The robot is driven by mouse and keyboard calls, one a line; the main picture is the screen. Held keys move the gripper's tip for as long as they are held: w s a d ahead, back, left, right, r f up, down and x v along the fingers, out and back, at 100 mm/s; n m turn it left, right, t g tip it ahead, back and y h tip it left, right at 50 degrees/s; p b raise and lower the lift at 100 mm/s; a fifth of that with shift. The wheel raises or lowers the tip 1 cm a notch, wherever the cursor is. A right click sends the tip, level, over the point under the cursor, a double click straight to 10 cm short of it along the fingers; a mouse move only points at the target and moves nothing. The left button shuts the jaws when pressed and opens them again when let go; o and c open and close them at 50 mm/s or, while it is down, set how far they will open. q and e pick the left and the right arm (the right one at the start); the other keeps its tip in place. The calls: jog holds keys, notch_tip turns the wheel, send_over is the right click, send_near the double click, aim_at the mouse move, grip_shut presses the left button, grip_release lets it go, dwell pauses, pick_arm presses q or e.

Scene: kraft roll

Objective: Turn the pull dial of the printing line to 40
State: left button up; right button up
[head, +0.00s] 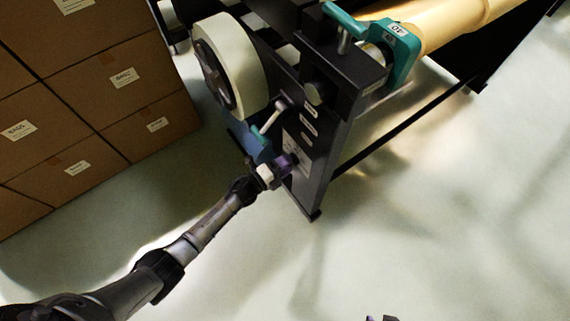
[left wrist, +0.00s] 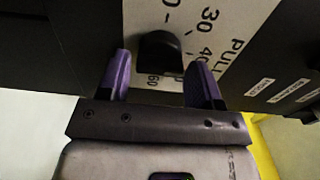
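The pull dial (left wrist: 160,50) is a dark rounded knob on a pale scale plate (left wrist: 222,38) marked PULL, with 30, 40 and 60 readable. Its pointer cannot be made out. My left gripper (left wrist: 160,66) is open, with one purple finger on each side of the knob and gaps visible between fingers and knob. In the head view my left gripper (head: 286,164) is at the lower part of the machine's dark side panel, hiding the dial. Only a small purple and dark tip of my right gripper (head: 381,318) shows at the bottom edge.
The dark side panel (head: 325,150) carries a lever (head: 272,116) and small labels above my left gripper. A pale roll (head: 230,65) and a teal bracket (head: 400,50) with a kraft roll (head: 450,22) are higher up. Stacked cartons (head: 90,100) stand left. The floor in front is clear.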

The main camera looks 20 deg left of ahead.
pick_arm(q)
jog(key=shift+o, duration=1.2)
jog(key=shift+s+a, duration=0.1)
jog(key=p+v, duration=0.5)
jog(key=v, duration=0.8)
jog(key=shift+s+a, duration=0.2)
jog(key=shift+s, duration=0.05)
